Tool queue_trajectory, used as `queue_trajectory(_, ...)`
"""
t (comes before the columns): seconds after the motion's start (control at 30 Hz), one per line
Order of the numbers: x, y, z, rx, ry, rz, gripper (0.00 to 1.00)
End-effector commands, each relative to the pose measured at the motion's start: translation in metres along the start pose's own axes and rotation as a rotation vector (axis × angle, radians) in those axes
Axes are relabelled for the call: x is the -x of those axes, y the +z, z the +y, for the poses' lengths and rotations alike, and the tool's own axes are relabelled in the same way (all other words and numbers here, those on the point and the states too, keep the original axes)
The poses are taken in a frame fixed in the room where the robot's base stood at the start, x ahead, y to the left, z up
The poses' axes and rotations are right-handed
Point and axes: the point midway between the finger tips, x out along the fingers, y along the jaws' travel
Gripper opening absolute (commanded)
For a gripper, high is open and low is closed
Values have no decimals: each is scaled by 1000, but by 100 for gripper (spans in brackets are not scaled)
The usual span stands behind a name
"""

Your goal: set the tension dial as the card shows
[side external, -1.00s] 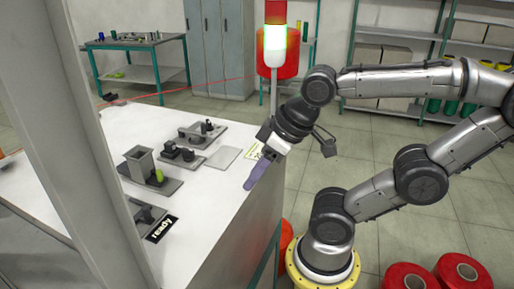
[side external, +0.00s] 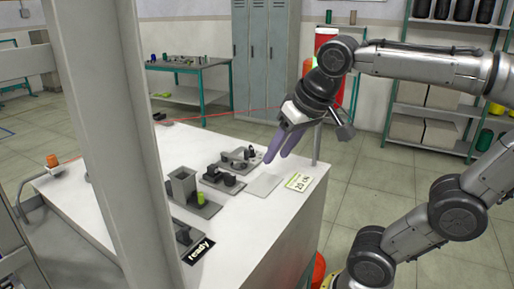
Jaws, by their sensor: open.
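The card (side external: 299,184) lies flat near the right edge of the white table. It has a yellow-green top strip and appears to read "20 cN". My gripper (side external: 276,159) is open and empty, its two purple-grey fingers pointing down and left. It shows above and behind the blank grey plate (side external: 263,185), up-left of the card. Small grey fixtures with dark knobs stand left of it: one at the back (side external: 238,159) and one nearer (side external: 222,178). I cannot tell which part is the tension dial, nor read any setting.
A grey box-like holder (side external: 182,186) stands beside a yellow-green bobbin (side external: 200,198). A black "ready" sign (side external: 199,250) lies at the front. A grey post (side external: 117,130) blocks part of the table. An orange spool (side external: 53,161) stands at far left.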

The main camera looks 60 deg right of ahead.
Motion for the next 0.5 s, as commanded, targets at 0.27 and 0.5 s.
queue_trajectory(0.27,-3,-122,33,-310,179,-16,45)
queue_trajectory(0.5,-32,-161,61,-386,249,-54,45)
